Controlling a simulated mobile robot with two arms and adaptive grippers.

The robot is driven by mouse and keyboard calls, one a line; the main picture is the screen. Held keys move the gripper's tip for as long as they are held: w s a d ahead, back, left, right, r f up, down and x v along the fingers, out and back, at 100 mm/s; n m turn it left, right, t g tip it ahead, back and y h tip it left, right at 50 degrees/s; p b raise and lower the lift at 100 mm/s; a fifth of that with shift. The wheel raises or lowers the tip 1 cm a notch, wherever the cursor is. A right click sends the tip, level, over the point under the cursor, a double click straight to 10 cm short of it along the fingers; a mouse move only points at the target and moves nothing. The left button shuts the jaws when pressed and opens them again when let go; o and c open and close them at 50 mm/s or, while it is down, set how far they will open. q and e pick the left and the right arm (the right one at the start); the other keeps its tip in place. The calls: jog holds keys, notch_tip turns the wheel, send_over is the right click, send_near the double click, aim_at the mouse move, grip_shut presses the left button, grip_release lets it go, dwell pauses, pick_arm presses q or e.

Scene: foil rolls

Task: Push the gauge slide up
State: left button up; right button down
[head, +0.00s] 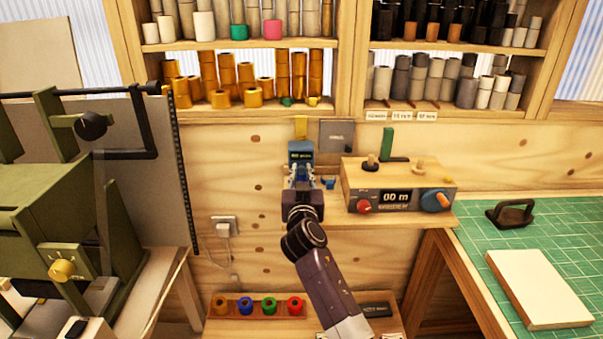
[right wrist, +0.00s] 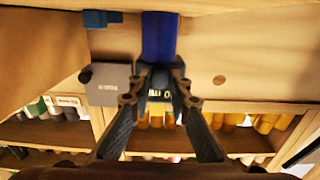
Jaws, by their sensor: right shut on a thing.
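The gauge slide (head: 301,147) is a dark teal-blue block with a small lit readout, upright against the plywood wall in the head view. My right gripper (head: 301,170) reaches it from below and in front and is shut on it. In the right wrist view the readout block (right wrist: 156,92) appears upside down between the fingertips of my right gripper (right wrist: 160,85). A blue column (right wrist: 160,38) shows beyond it there. My gripper hides the slide's lower part in the head view. My left gripper is not in view.
A yellow piece (head: 301,127) is just above the slide, and a grey plate (head: 337,134) is beside it. A wooden control box (head: 398,181) with knobs stands to the right. Shelves of rolls (head: 245,78) hang above. A green machine (head: 60,215) stands left.

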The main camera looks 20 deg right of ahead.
notch_tip(320, 180, up, 6)
jog(key=p, duration=0.3)
jog(key=shift+r, duration=0.5)
jog(key=c, duration=1.8)
grip_release()
notch_tip(320, 180, up, 10)
send_over(302, 149)
jog(key=v, duration=0.4)
jog(key=shift+w, duration=0.15)
jog(key=shift+a+f, duration=0.1)
